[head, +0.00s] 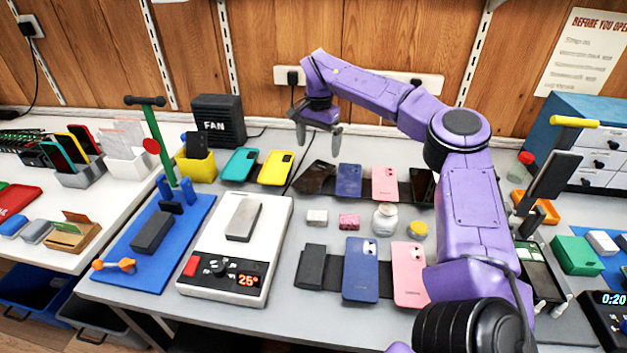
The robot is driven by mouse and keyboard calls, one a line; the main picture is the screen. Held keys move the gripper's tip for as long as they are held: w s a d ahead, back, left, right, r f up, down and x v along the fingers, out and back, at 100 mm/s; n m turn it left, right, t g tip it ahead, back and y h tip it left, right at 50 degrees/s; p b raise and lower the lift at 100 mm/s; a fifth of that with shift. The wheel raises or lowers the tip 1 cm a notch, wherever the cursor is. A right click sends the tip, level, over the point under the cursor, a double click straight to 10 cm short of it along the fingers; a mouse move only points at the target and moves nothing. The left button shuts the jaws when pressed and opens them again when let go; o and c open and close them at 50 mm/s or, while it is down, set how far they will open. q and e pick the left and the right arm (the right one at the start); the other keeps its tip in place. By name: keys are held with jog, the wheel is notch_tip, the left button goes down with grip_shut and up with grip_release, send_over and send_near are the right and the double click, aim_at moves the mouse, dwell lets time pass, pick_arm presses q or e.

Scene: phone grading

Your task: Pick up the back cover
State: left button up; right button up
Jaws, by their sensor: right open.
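Several phone-shaped panels could be the back cover, and I cannot tell which one is meant. A blue panel (349,181) and a pink panel (384,183) lie in the back row on a dark strip. A larger blue panel (360,270) and a larger pink panel (409,274) lie in the front row; my right arm partly hides the pink one. A teal case (240,164) and a yellow case (276,167) lie further left. My right gripper (318,136) is open and empty, fingers down, above the back of the table. My left gripper is out of view.
A white heating plate (188,292) carries a grey slab. A blue mat (118,246) with a green-posted stand is left of it. A black fan box (218,122) stands behind. Small jars and blocks lie mid-table. A dark tilted panel (316,176) is below the gripper.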

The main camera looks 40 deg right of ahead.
aim_at(315, 175)
jog(key=f, duration=0.5)
jog(key=a+f, duration=0.1)
jog(key=f, duration=0.2)
jog(key=shift+w+a+b, duration=0.1)
jog(key=shift+w+b, duration=0.05)
jog(key=shift+b, duration=0.15)
jog(key=c, duration=1.1)
jog(key=shift+r, duration=0.15)
jog(key=shift+r, duration=0.3)
notch_tip(315, 175, up, 3)
jog(key=shift+f, duration=0.1)
jog(key=s+a+r, duration=0.1)
jog(key=s+r, duration=0.2)
jog(key=s, duration=0.1)
jog(key=s+a+r, duration=0.2)
jog(key=s+r, duration=0.1)
jog(key=s, duration=0.1)
jog(key=s+a+r+p, duration=0.1)
jog(key=s+a+r, duration=0.1)
jog(key=s, duration=0.3)
jog(key=shift+a+r, duration=0.15)
jog(key=shift+r, duration=0.55)
